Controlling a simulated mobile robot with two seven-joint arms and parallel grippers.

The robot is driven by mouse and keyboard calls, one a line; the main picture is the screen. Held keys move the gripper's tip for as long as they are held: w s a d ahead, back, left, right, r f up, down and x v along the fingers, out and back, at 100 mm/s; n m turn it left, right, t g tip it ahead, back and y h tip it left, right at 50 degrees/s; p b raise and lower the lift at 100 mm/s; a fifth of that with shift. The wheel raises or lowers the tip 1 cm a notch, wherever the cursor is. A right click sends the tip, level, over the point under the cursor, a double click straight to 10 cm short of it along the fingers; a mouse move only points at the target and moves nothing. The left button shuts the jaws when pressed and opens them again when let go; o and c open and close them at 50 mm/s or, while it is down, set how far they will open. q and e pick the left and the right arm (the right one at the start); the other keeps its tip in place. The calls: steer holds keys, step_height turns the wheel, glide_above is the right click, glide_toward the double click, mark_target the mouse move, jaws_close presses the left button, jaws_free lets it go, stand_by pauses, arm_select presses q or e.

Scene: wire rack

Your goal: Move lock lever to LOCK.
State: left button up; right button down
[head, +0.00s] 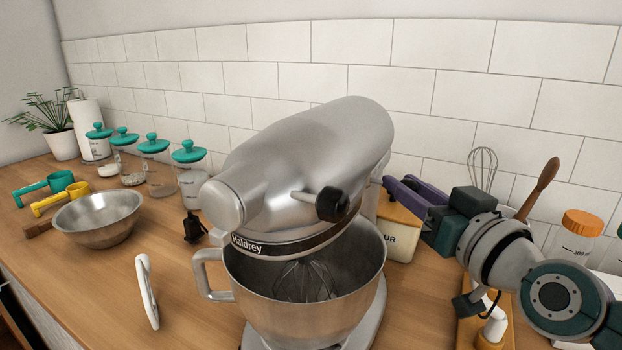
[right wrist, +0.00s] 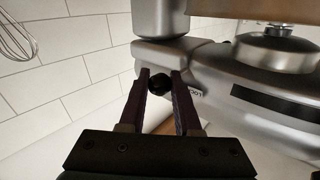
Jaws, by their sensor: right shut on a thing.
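The silver stand mixer (head: 300,150) stands on the wooden counter, with its head over a steel bowl (head: 330,310) and a wire whisk inside. The lock lever's black knob (right wrist: 158,85) shows in the right wrist view, on the mixer's side, close to partly hidden lettering. My right gripper (right wrist: 161,78) has its two purple fingers shut on this knob, one on each side. In the head view my right gripper (head: 394,188) reaches to the mixer's rear from the right, and the lever is hidden there. My left gripper is not in view.
A black-tipped lever (head: 333,204) sticks out of the mixer head's near side. An orange-lidded jar (head: 575,240) is at the right. A steel bowl (head: 98,218), teal-lidded jars and a white loop-shaped object (head: 147,290) are at the left.

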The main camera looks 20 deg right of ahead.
steer(key=shift+s+a+p, duration=0.5)
steer(key=shift+s+a, duration=0.25)
steer(key=shift+a, duration=0.15)
steer(key=c, duration=0.6)
jaws_free()
steer(key=s, duration=1)
steer(key=shift+a+b, duration=0.2)
steer(key=shift+b, duration=0.1)
